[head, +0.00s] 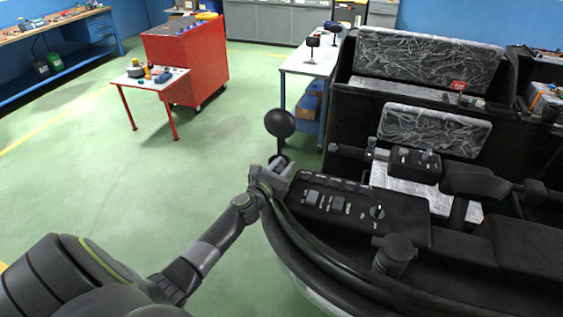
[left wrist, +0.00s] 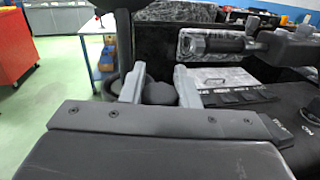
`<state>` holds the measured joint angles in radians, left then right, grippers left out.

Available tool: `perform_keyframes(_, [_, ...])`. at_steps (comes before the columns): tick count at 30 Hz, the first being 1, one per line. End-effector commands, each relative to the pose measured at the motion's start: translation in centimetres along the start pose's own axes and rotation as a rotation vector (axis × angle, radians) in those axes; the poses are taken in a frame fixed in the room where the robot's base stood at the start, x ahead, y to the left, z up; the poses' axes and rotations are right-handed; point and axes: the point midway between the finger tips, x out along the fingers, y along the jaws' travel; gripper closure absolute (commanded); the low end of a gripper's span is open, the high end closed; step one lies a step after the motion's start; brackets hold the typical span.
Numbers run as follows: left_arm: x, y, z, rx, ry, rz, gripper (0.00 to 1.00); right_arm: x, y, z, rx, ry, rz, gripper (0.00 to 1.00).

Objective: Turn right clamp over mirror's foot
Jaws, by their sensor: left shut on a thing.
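A round black mirror (head: 280,123) stands on a short stem at the left front corner of the rickshaw's dash. My left gripper (head: 280,164) is shut at the lower end of that stem, on the mirror's foot. In the left wrist view, the two grey fingers have dark rounded parts of the foot (left wrist: 158,92) between them; the gripper and its body hide much of it. I cannot make out a right clamp for certain. My right gripper is not in view.
The dash panel (head: 345,205) with switches and a key knob lies right of my left gripper. A handlebar grip (head: 347,151) and control box (head: 413,163) stand behind it. A white table (head: 312,60) and red cabinet (head: 187,62) are farther back. Green floor is free to the left.

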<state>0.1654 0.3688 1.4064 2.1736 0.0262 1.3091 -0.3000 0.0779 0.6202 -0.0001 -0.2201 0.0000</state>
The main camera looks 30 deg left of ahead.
Motion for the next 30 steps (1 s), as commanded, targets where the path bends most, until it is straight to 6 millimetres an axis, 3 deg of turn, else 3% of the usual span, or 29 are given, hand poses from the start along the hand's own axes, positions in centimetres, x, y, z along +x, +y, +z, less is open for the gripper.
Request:
perform_keyframes(5, [0.0,-0.1,-0.1,0.004,-0.004,-0.169,0.94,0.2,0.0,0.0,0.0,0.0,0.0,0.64])
perform_keyframes(11, [0.0,-0.4,-0.5,0.005,-0.011,-0.359,0.94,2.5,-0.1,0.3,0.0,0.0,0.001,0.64])
perform_keyframes(30, [-0.6,-1.3,-0.7,0.003,-0.027,-0.95,0.95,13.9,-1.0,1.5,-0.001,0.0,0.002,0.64])
